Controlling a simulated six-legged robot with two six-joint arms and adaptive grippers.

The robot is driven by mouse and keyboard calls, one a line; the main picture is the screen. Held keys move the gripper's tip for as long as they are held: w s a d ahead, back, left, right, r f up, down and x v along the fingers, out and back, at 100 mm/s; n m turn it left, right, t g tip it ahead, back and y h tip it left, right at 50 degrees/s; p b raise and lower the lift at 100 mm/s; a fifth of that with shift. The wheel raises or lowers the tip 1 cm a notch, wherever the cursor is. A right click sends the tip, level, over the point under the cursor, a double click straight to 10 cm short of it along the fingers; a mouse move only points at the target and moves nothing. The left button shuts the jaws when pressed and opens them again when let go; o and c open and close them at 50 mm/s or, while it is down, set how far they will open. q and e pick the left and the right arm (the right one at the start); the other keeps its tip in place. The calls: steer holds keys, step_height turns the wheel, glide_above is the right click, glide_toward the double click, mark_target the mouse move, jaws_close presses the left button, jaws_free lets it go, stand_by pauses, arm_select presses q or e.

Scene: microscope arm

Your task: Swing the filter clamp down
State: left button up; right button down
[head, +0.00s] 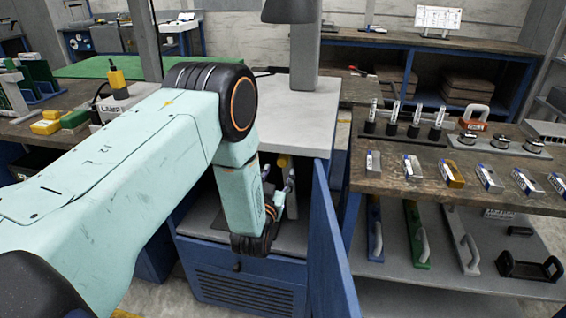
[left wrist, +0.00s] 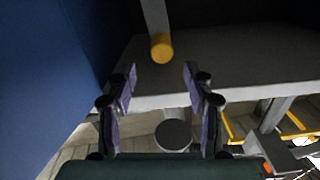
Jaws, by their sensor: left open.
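A grey bar with a yellow round end, which looks like the filter clamp's handle (left wrist: 162,47), shows in the left wrist view at the top middle. Its yellow end (head: 283,160) also shows small in the head view, inside the open cabinet. The rest of the clamp and any filter are hidden or too dark to tell. My left gripper (left wrist: 160,80) is open and empty. The yellow end appears between and beyond its fingertips, with no contact visible. In the head view the left gripper (head: 279,188) is partly hidden by my arm, at the cabinet opening. My right gripper is not in view.
The blue cabinet door (head: 328,245) stands open just right of my left gripper. The pale cabinet top (head: 300,115) lies above the opening. A shelf rack (head: 455,190) with small boxes and handles stands at the right. A wooden bench with a yellow bottle (head: 116,76) is at the left.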

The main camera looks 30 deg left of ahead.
mark_target(282, 164)
arm_select(q)
steer(key=x, duration=0.5)
steer(key=shift+w+a+f+b, duration=0.2)
steer(key=shift+w+f+b, duration=0.05)
steer(key=shift+f+b, duration=0.1)
steer(key=shift+w+a+r, duration=0.1)
steer(key=shift+w+r, duration=0.1)
steer(key=shift+w, duration=0.3)
steer(key=shift+w+a+f, duration=0.15)
steer(key=shift+w+a, duration=0.1)
steer(key=shift+w, duration=0.05)
steer(key=shift+s+d, duration=0.1)
steer(key=shift+d, duration=0.1)
steer(key=shift+c, duration=1.4)
steer(key=shift+a, duration=0.15)
steer(key=c, duration=0.4)
jaws_close()
